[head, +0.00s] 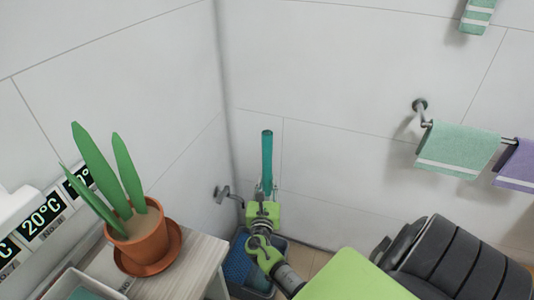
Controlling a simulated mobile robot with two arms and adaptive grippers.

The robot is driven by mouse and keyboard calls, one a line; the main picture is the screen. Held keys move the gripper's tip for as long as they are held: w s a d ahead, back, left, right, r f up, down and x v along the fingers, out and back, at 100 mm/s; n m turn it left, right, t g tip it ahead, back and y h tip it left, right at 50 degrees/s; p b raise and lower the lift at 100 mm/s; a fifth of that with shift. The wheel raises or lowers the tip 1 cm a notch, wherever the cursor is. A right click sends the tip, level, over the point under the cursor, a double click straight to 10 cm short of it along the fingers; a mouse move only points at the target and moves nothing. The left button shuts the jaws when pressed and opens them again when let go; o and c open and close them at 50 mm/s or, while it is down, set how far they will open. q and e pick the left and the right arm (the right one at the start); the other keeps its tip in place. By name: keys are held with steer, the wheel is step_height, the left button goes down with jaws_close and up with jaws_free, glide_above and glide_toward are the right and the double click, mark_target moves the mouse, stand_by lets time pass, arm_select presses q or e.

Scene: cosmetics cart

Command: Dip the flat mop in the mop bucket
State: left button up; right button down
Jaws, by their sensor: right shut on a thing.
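The flat mop (267,158) stands upright in the room corner, with its teal handle rising above my right gripper (263,206). My right gripper is shut on the mop's handle. The blue mop bucket (238,265) is on the floor below, partly hidden behind my right arm. The mop's lower end is hidden by the gripper and arm, so I cannot tell whether it is inside the bucket. My left gripper is not in view.
A wooden cabinet (192,262) at left bears a potted plant (140,240) on a saucer. A wall tap (226,194) is just left of the mop. A black padded chair (455,262) stands at right. Green (457,150) and purple (516,165) towels hang on a rail.

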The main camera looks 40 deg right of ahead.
mark_target(267, 142)
step_height(267, 142, up, 18)
steer(key=p, duration=1.5)
steer(key=shift+f, duration=0.1)
steer(key=shift+s, duration=0.1)
